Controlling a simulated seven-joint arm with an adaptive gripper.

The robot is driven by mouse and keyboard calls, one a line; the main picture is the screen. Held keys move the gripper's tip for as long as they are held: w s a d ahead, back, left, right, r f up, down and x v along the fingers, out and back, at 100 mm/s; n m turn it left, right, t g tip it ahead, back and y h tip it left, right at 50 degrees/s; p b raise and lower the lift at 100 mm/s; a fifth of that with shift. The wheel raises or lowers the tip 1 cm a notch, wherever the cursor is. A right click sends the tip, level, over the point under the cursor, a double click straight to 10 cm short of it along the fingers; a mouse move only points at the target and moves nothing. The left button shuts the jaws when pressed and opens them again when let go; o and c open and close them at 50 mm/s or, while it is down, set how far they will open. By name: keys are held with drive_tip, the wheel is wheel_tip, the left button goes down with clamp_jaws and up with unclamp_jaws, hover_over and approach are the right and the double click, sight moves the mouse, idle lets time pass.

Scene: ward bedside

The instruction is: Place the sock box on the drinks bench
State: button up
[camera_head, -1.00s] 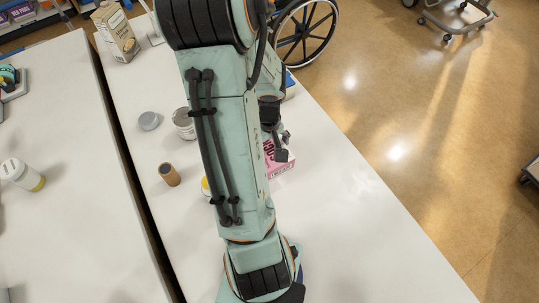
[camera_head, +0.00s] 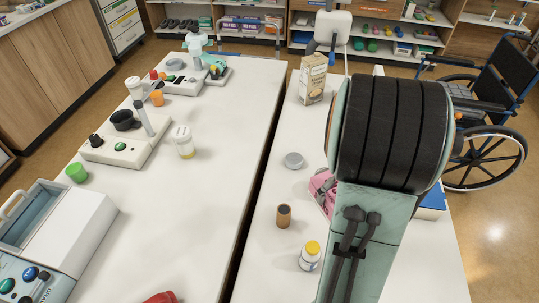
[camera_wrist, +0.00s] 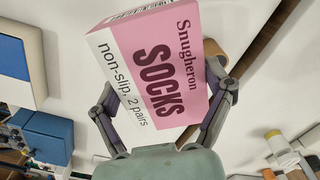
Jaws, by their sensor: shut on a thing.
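The sock box (camera_wrist: 152,75) is pink and white, lettered "Snugheron SOCKS non-slip, 2 pairs". It fills the middle of the wrist view, tilted. My gripper (camera_wrist: 166,100) is shut on it, a finger on each side. In the head view a pink part of the box (camera_head: 321,188) shows left of my arm, over the right bench (camera_head: 262,235); my arm hides the rest and the gripper. A long left bench (camera_head: 205,215) runs beside it across a dark gap. I cannot tell which of the two is the drinks bench.
On the right bench are a carton (camera_head: 313,78), a grey lid (camera_head: 293,160), a brown tube (camera_head: 283,216) and a yellow-capped bottle (camera_head: 310,256). Devices and a yellow-banded jar (camera_head: 183,142) stand on the left bench, whose middle is largely clear. A wheelchair (camera_head: 490,105) stands right.

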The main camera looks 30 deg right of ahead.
drive_tip(key=w+a+r+n, duration=0.2)
drive_tip(key=w+a+n, duration=0.4)
drive_tip(key=w+a, duration=0.6)
drive_tip(key=w+a+n, duration=0.3)
drive_tip(key=a+n, duration=0.2)
drive_tip(key=a, duration=0.9)
drive_tip(key=w+f, duration=0.2)
drive_tip(key=w, duration=0.2)
drive_tip(key=w+a+f, duration=0.1)
drive_tip(key=w+f, duration=0.2)
drive_tip(key=w, duration=0.1)
drive_tip(key=w+f, duration=0.3)
drive_tip(key=w, duration=0.2)
drive_tip(key=shift+a, duration=0.35)
drive_tip(key=shift+w+f, duration=0.45)
drive_tip(key=shift+f, duration=0.05)
drive_tip(key=shift+w+f, duration=0.15)
drive_tip(key=shift+f, duration=1.5)
drive_tip(key=shift+f, duration=0.1)
drive_tip(key=o, duration=1)
drive_tip(key=shift+o, duration=0.2)
